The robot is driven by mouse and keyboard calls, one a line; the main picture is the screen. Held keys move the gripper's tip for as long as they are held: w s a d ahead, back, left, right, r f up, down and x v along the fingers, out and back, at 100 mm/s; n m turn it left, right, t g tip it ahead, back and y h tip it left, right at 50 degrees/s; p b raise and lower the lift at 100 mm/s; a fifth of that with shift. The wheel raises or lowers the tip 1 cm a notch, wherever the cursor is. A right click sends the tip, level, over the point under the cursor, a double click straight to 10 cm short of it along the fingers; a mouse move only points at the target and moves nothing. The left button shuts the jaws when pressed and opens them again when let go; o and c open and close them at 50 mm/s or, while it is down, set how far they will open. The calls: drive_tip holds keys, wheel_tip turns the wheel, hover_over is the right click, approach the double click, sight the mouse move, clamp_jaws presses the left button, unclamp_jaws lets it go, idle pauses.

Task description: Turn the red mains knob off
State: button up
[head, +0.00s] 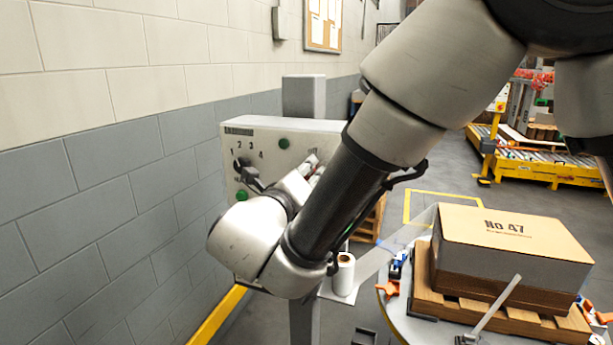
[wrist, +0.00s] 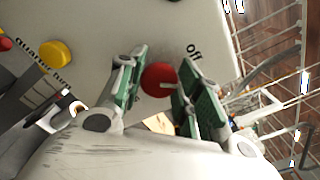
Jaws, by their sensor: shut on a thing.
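The red mains knob (wrist: 158,79) is on the pale control panel (wrist: 105,20) in the wrist view. The word "off" is printed above and to the right of it. A short light mark shows on the knob's right part; its exact heading is hard to tell. My gripper (wrist: 163,88) has its green-padded fingers on either side of the knob and is shut on it. In the head view the panel (head: 258,132) stands by the wall, and my arm hides the knob and most of the gripper.
The panel also has a black selector (head: 246,174) with numbers, green buttons (head: 284,142) and a yellow button (wrist: 56,54). A white roll (head: 344,275) stands below it. A carton (head: 510,245) sits on a small pallet (head: 470,296) at right. The block wall (head: 80,180) is close at left.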

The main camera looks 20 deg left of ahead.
drive_tip(key=shift+a+f+n, duration=0.1)
drive_tip(key=shift+f+n, duration=0.05)
drive_tip(key=shift+n, duration=3.45)
drive_tip(key=o, duration=1)
drive_tip(key=shift+s, duration=0.1)
drive_tip(key=s, duration=0.8)
drive_tip(key=s+a, duration=0.1)
drive_tip(key=s, duration=0.3)
drive_tip(key=shift+w, duration=0.1)
